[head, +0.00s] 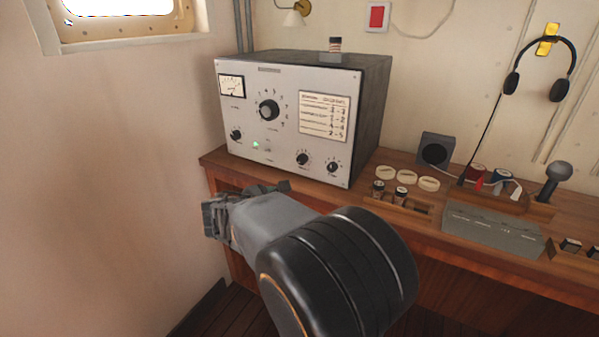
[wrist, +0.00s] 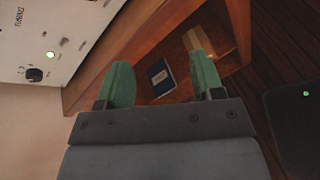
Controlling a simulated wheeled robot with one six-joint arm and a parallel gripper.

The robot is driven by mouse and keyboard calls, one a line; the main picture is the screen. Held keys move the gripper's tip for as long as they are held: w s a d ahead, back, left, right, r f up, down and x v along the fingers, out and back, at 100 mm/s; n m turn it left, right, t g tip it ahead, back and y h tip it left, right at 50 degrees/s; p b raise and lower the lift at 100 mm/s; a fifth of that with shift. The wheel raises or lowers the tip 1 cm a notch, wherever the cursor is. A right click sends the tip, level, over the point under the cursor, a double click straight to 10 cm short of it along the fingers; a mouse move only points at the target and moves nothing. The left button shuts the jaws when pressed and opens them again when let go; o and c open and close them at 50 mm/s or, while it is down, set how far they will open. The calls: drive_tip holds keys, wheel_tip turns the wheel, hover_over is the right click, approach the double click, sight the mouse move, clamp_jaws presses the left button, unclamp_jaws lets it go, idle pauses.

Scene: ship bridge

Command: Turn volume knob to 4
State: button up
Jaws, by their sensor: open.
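The radio set (head: 220,100) is a grey-fronted box on the desk at the wall. It carries a large black knob (head: 269,110) ringed by marks, a small knob (head: 236,135) at lower left, and two small knobs at lower right, one left (head: 303,159) and one right (head: 333,166). The labels are too small to tell which is the volume knob. The lower left knob also shows in the wrist view (wrist: 34,74), beside a green light. My gripper (head: 215,217) is open and empty, below and in front of the radio; its green fingers (wrist: 160,82) touch nothing.
The desk (head: 400,214) has discs, small jars, a speaker (head: 434,150), a microphone (head: 556,178) and a grey box (head: 492,228) right of the radio. The wall is close on the left. A blue book (wrist: 161,77) lies in the open space under the desk.

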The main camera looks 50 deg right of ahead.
sight(300, 161)
drive_tip(key=w+d+n+t+h, duration=0.1)
drive_tip(key=w+d+n, duration=0.1)
drive_tip(key=d, duration=0.4)
drive_tip(key=w+d+r+n+t+h+b, duration=0.1)
drive_tip(key=w+d+n+h, duration=0.1)
drive_tip(key=d, duration=0.4)
drive_tip(key=w+d+n+h, duration=0.1)
drive_tip(key=w+d+n, duration=0.2)
drive_tip(key=w+d, duration=0.2)
drive_tip(key=shift+w+d+r+t, duration=0.2)
drive_tip(key=shift+d+t, duration=0.2)
drive_tip(key=shift+d, duration=0.15)
drive_tip(key=shift+c, duration=0.2)
drive_tip(key=c, duration=0.9)
drive_tip(key=shift+o, duration=0.2)
drive_tip(key=shift+f+b, duration=0.1)
drive_tip(key=shift+b, duration=0.25)
drive_tip(key=shift+f+b, duration=0.1)
drive_tip(key=shift+b, duration=0.2)
